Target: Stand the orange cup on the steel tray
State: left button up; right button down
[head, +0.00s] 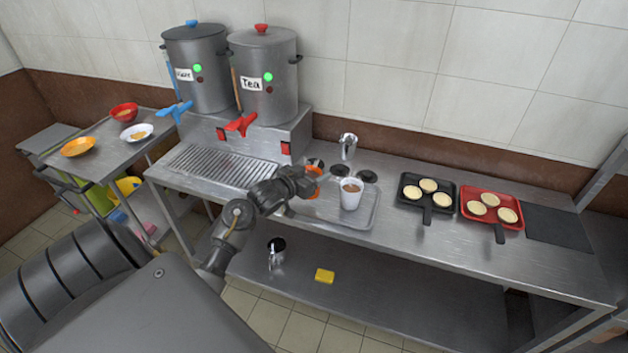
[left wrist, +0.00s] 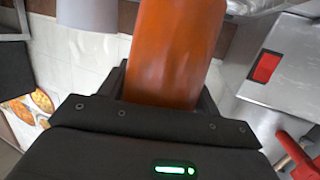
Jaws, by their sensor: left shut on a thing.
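My left gripper (head: 301,182) is shut on the orange cup (head: 314,181) at the left part of the steel tray (head: 328,212). The gripper hides most of the cup in the head view. In the left wrist view the orange cup (left wrist: 175,50) fills the space between the dark fingers. I cannot tell whether its base touches the tray. A white cup (head: 351,194) with brown contents stands on the tray, just right of the orange cup. My right gripper is not in view.
Two steel stockpots, one labelled Tea (head: 264,80), stand behind a drip grate (head: 215,165). A steel cup (head: 348,146) stands behind the tray. A black pan (head: 427,195) and a red pan (head: 491,208) lie to the right. A side table with bowls (head: 78,147) is at left.

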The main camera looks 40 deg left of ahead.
aim_at(315, 177)
pick_arm(q)
jog(key=shift+w+a+f, duration=0.15)
jog(key=shift+w+f, duration=0.2)
jog(key=shift+f, duration=0.1)
notch_tip(315, 177, down, 2)
jog(key=shift+f+p, duration=0.1)
jog(key=shift+p, duration=0.45)
jog(key=shift+f, duration=0.35)
jog(key=shift+f, duration=0.15)
jog(key=o, duration=1.1)
